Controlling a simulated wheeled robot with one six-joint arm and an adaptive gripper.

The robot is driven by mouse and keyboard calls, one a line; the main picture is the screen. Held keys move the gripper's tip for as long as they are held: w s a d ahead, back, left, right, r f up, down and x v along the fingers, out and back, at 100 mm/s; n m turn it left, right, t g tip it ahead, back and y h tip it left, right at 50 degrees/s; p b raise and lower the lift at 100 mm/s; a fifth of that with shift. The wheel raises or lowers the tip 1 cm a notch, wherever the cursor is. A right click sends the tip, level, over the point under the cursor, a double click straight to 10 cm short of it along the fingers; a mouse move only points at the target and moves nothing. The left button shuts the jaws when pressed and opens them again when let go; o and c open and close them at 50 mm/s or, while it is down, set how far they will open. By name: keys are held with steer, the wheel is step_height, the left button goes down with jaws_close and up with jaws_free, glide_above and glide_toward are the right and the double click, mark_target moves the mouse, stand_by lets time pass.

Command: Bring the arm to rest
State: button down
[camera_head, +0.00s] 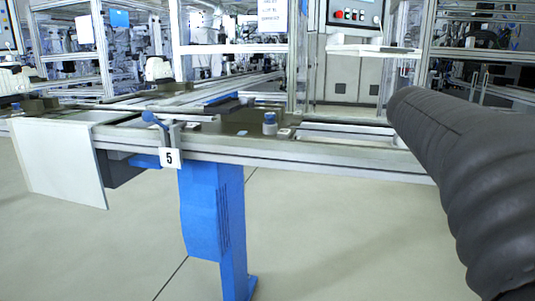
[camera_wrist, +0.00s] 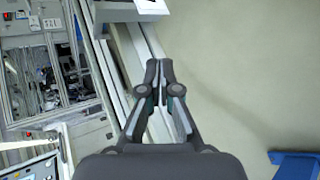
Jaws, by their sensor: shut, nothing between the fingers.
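My gripper (camera_wrist: 159,72) shows in the middle of the wrist view. Its two dark fingers are close together at the tips, with nothing held between them. The rail of the pallet line lies behind and to the left of the fingers in that view. My arm, in a dark ribbed cover, fills the right side of the head view. The gripper itself does not show in the head view.
The pallet line rail (camera_head: 310,155) crosses the head view, carried by a blue leg (camera_head: 212,215). A sign with the number 5 (camera_head: 169,158) hangs on it. A white panel (camera_head: 60,160) hangs at the left. The floor (camera_head: 340,240) in front is clear.

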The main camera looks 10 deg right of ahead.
steer(key=s+a+f+m+t+y, duration=0.1)
steer(key=s+a+f+m+y, duration=0.15)
steer(key=a+f, duration=0.5)
steer(key=s+a+f+m+t+y, duration=0.1)
steer(key=a+f+y, duration=0.3)
steer(key=a+f, duration=0.4)
steer(key=s+a+f+t+y, duration=0.1)
steer(key=s+a+f+y, duration=0.1)
steer(key=a, duration=0.7)
steer(key=s+a+f+t+y, duration=0.1)
steer(key=s+a+f+y, duration=0.1)
steer(key=s+a+f, duration=0.2)
steer(key=s+a, duration=0.2)
steer(key=a, duration=0.2)
steer(key=shift+s+a+f+y, duration=0.25)
steer(key=shift+s+a+y, duration=0.1)
